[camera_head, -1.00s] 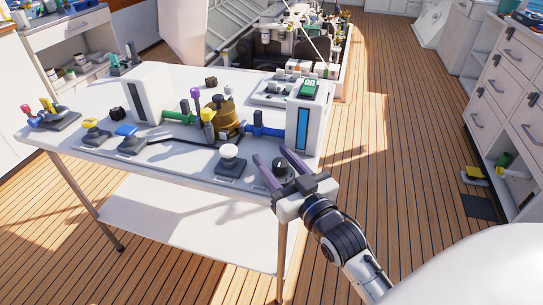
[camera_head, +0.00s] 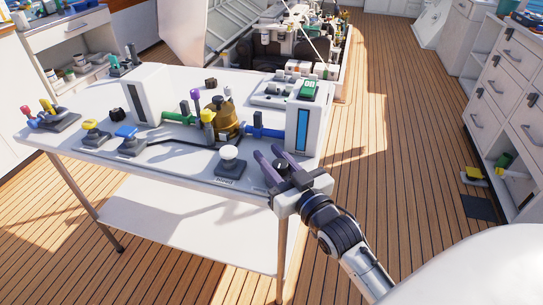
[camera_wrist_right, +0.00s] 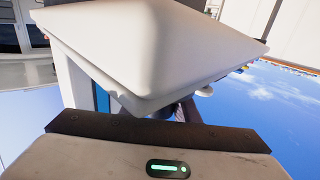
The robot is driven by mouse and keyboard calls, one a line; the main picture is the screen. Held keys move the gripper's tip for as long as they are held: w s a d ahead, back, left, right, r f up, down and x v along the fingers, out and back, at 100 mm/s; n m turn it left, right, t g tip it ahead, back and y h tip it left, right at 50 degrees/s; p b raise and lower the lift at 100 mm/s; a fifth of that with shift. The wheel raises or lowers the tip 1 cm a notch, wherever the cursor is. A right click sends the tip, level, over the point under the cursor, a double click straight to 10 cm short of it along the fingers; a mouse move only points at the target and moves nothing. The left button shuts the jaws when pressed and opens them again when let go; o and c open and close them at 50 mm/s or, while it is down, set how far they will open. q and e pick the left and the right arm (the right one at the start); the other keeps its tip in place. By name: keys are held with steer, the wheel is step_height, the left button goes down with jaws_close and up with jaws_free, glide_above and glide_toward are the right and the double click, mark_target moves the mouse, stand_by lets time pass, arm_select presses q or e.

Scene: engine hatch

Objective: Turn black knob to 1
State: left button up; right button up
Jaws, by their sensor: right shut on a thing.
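The black knob (camera_head: 283,168) is at the front right corner of the white table (camera_head: 185,184). My right gripper (camera_head: 272,153) reaches in from the lower right, its two purple fingers shut on the black knob. The fingers and gripper body partly hide the knob, and its markings and pointer cannot be read. In the right wrist view a white panel edge fills much of the picture, and the knob does not show. My left gripper is in no view.
A white-topped button (camera_head: 229,153) stands just left of the gripper. A white post with a blue strip (camera_head: 303,130) rises behind it.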

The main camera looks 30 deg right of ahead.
steer(key=shift+y, duration=0.3)
steer(key=n+y, duration=0.1)
steer(key=n+y+p, duration=0.1)
steer(key=y, duration=0.1)
steer(key=shift+a, duration=0.3)
steer(key=n+y, duration=0.1)
steer(key=n+g+y, duration=0.1)
steer(key=y, duration=0.1)
steer(key=shift+s+a+p, duration=0.1)
steer(key=shift+a+p, duration=0.2)
steer(key=shift+a, duration=0.05)
steer(key=shift+s+a+f+n+g+y+b, duration=0.1)
steer(key=shift+a+n+g+y+b, duration=0.1)
steer(key=shift+n+y, duration=0.35)
steer(key=shift+a+f+n+g+y+b, duration=0.1)
steer(key=shift+n+g+y+b, duration=0.1)
steer(key=shift+n+y, duration=0.3)
steer(key=n+y+b, duration=0.1)
steer(key=g+y+b, duration=0.1)
steer(key=y, duration=0.1)
steer(key=shift+s+a+r+n+g, duration=0.1)
steer(key=shift+s+a+n+g, duration=0.05)
steer(key=shift+a+n+g, duration=0.15)
steer(key=shift+s+a+r+n+g+y+b, duration=0.1)
steer(key=shift+n+g+y+b, duration=0.2)
steer(key=shift+n+g+y, duration=0.2)
steer(key=o, duration=1.1)
steer(key=shift+c, duration=0.2)
